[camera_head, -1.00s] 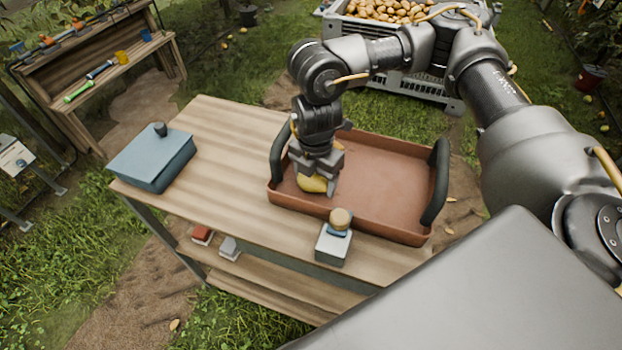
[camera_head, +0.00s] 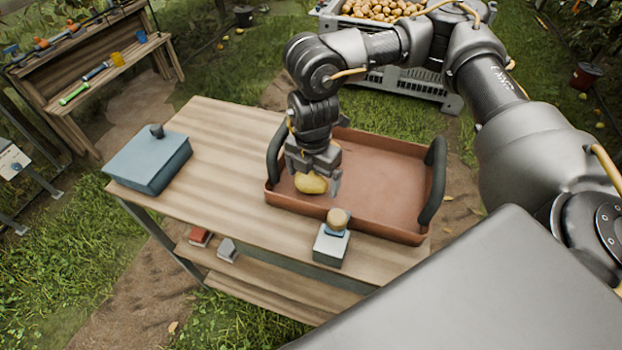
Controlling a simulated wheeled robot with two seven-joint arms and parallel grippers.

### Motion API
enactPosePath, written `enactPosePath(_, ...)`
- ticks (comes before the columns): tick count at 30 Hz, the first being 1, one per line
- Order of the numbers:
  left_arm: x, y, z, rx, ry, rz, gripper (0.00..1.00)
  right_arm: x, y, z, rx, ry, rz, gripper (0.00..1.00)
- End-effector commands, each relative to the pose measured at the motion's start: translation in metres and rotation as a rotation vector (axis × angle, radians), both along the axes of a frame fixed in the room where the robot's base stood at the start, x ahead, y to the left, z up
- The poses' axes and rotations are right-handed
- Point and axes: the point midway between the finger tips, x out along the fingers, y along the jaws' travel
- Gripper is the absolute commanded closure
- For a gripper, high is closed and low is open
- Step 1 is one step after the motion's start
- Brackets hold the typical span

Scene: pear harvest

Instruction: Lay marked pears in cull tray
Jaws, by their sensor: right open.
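A yellow pear (camera_head: 311,184) lies in the left part of the reddish-brown tray (camera_head: 385,190), which has dark handles at both ends and stands on the wooden table. My right gripper (camera_head: 314,178) is open just above and around the pear, its fingers over the tray's left part. Part of the pear is hidden behind the gripper, and I cannot see a mark on it. The rest of the tray floor is bare. My left gripper is not in view.
A blue lidded box (camera_head: 149,160) stands at the table's left end. A small pale block with a round wooden knob (camera_head: 332,238) stands at the front edge, close to the tray. A grey crate (camera_head: 408,82) full of pears stands behind the table. The table's left middle is clear.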

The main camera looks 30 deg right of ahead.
Motion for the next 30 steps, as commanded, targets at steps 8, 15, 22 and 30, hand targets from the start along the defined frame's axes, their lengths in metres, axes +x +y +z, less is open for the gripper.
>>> enactPosePath(8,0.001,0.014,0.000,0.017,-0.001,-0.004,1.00,0.001,0.000,0.061,-0.001,-0.007,0.000,0.05)
enactPosePath(15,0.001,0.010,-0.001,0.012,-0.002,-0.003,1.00,0.000,0.000,0.091,0.000,-0.004,-0.001,0.05)
enactPosePath(22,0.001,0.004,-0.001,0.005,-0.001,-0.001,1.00,0.000,0.000,0.097,0.000,-0.001,-0.001,0.05)
enactPosePath(30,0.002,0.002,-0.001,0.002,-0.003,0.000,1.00,0.000,0.000,0.097,0.000,-0.001,-0.001,0.05)
